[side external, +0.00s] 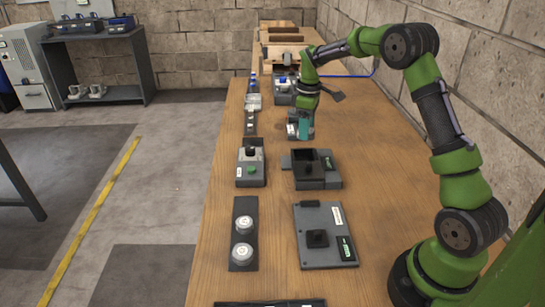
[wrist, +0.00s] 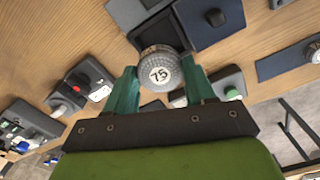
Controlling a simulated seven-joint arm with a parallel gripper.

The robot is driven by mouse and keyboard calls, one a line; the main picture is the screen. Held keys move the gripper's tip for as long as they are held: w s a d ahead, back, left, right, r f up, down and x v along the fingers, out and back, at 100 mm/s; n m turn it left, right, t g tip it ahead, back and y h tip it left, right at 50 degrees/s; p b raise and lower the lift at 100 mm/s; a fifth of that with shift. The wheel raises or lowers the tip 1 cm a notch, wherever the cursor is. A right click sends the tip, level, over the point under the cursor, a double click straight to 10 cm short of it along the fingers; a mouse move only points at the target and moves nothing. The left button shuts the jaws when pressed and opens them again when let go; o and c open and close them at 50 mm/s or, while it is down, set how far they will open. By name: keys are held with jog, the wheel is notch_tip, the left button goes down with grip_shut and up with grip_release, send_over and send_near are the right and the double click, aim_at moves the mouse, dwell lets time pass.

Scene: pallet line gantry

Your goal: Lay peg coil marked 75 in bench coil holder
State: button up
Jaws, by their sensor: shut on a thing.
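The peg coil marked 75 (wrist: 160,70), a grey ribbed round with a white face, sits between the teal fingers of my gripper (wrist: 161,86) in the wrist view. My gripper is shut on it with the number facing the camera. In the side view my gripper (side external: 305,129) points down over the bench, behind a dark open-topped box (side external: 311,180) that looks like the coil holder. This box also shows in the wrist view (wrist: 222,30), just beyond the coil, which overlaps its edge in the picture. I cannot make out the coil in the side view.
A dark strip (side external: 244,206) with two white round pieces lies at the front left. Beside it is a grey plate with a dark block (side external: 332,253). A green-button box (side external: 250,178) stands left of the open box. The bench's right side is clear.

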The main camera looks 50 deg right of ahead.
jog(key=shift+f, duration=2.9)
jog(key=shift+f, duration=0.4)
jog(key=o, duration=1.1)
jog(key=shift+o, duration=0.7)
jog(key=shift+s+a, duration=0.1)
jog(key=shift+a, duration=0.05)
jog(key=shift+c, duration=0.8)
jog(key=o, duration=0.4)
jog(key=shift+f, duration=0.1)
